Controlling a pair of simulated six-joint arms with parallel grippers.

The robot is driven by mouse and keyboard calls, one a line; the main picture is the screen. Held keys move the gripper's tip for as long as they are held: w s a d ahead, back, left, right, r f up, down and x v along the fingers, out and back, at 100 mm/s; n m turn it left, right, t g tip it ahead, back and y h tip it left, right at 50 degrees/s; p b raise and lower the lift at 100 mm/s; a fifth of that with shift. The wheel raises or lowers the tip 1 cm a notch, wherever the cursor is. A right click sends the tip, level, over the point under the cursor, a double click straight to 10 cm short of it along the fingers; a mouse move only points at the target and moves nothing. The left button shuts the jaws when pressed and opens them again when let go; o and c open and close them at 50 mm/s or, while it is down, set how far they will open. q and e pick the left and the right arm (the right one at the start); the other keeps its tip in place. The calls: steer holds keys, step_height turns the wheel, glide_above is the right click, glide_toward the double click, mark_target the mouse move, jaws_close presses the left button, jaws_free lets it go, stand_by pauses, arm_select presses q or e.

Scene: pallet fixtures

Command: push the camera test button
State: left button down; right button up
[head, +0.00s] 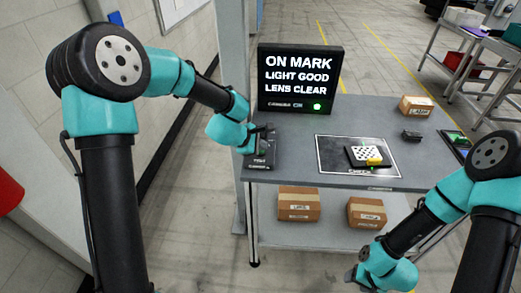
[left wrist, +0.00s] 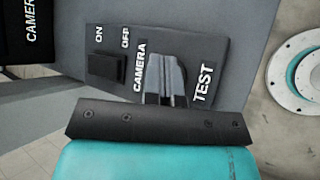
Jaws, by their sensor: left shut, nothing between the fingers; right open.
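The dark control panel (head: 262,160) lies at the left end of the grey table. In the left wrist view the panel (left wrist: 215,40) carries the words ON, OFF, CAMERA and TEST, and a black rocker switch (left wrist: 106,68). My left gripper (head: 266,130) is shut and empty over the panel. In the left wrist view its fingers (left wrist: 165,75) point at the panel between the words CAMERA and TEST. They hide whatever is there, so I cannot see the test button or tell whether they touch it. My right gripper (head: 352,275) is open and empty, low in front of the table.
A black screen (head: 300,78) behind the panel reads ON MARK, LIGHT GOOD, LENS CLEAR, with a green light. A checkered plate with a yellow piece (head: 372,155) sits on a framed dark mat (head: 335,145). A small carton (head: 416,106) stands at the back right.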

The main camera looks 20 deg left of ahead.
arm_select(q)
steer(key=shift+r, duration=0.1)
stand_by(0.4)
steer(key=shift+r, duration=0.75)
steer(key=shift+r, duration=0.1)
steer(key=shift+r, duration=2.4)
